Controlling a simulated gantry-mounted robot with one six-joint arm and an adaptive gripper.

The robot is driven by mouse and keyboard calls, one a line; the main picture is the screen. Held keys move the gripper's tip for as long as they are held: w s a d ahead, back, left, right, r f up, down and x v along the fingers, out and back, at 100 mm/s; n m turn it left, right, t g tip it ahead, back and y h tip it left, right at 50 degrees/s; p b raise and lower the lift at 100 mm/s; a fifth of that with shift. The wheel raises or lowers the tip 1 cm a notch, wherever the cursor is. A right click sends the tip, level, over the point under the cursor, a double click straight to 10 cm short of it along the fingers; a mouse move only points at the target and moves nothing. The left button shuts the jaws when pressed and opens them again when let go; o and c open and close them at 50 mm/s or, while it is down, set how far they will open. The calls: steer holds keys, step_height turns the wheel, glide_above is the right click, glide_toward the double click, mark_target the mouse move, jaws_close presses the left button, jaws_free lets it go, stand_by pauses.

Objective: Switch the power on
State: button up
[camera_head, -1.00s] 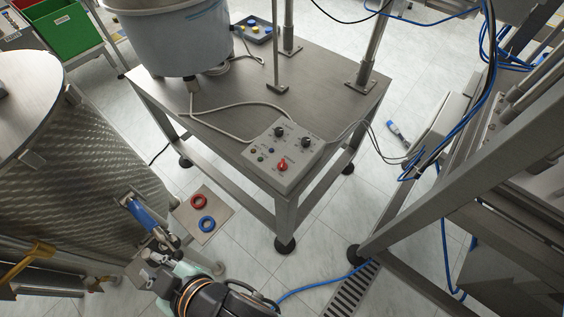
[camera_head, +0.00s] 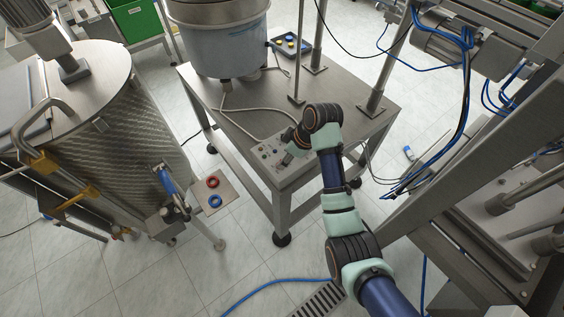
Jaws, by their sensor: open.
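The grey control box (camera_head: 265,149) sits at the front corner of the steel table, with small buttons and lamps visible on its left part. The arm and gripper cover its right part. The red knob and the black knobs seen on the box earlier are hidden or cannot be told apart from the gripper. My gripper (camera_head: 288,157), small and dark, is over the box at the end of my arm. It is open. I cannot tell whether it touches the box or a knob.
The steel table (camera_head: 232,128) carries a large grey bowl feeder (camera_head: 222,48), a cable and upright posts. A steel tank (camera_head: 120,130) stands at left. A plate with red and blue rings (camera_head: 214,190) is at lower left. Frame beams and blue cables (camera_head: 465,80) crowd the right.

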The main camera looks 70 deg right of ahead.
steer(key=b+x, duration=0.1)
steer(key=x, duration=0.2)
steer(key=shift+w+f, duration=0.2)
steer(key=shift+f, duration=0.15)
jaws_close()
steer(key=shift+r, duration=0.1)
